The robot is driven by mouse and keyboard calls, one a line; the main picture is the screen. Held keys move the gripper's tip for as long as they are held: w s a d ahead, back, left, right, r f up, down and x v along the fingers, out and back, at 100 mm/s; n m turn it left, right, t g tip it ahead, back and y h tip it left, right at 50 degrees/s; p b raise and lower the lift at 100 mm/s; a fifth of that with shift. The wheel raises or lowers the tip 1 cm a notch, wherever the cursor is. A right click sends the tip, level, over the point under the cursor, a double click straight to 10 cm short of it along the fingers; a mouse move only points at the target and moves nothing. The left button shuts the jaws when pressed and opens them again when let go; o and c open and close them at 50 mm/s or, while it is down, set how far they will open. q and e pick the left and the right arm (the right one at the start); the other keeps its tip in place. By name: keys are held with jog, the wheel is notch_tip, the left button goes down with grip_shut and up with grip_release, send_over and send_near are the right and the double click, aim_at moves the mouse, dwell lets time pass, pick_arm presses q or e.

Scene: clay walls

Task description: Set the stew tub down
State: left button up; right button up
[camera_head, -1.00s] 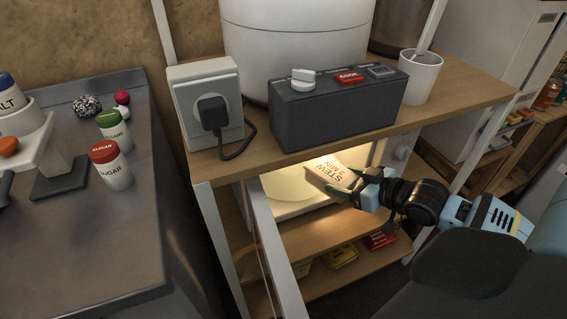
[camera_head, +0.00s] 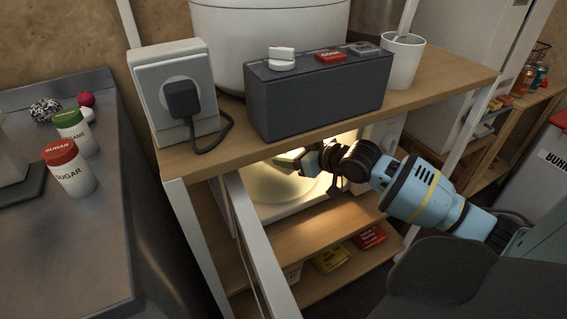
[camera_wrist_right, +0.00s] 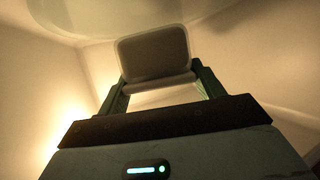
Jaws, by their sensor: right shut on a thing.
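The stew tub (camera_wrist_right: 153,52) shows in the wrist view as a pale, rounded box between the fingers of my right gripper (camera_wrist_right: 160,88), which is shut on it. In the head view my right gripper (camera_head: 296,160) reaches into a lit microwave under the shelf. There the tub is mostly hidden by the gripper and the shelf edge. The round plate (camera_head: 270,187) inside the microwave is partly visible, and its pale edge shows in the wrist view (camera_wrist_right: 100,22). I cannot tell whether the tub touches the plate. My left gripper is not in view.
The microwave's open door (camera_head: 256,250) stands left of my right arm. The wooden shelf (camera_head: 420,95) passes close above, bearing a dark control box (camera_head: 318,98), a socket (camera_head: 177,100) and a white cup (camera_head: 402,62). A lower shelf (camera_head: 315,235) lies below.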

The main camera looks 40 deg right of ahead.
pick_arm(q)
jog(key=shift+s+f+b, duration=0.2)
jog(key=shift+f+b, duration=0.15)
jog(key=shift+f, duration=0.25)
pick_arm(e)
jog(key=shift+w, duration=1.5)
jog(key=shift+f, duration=0.15)
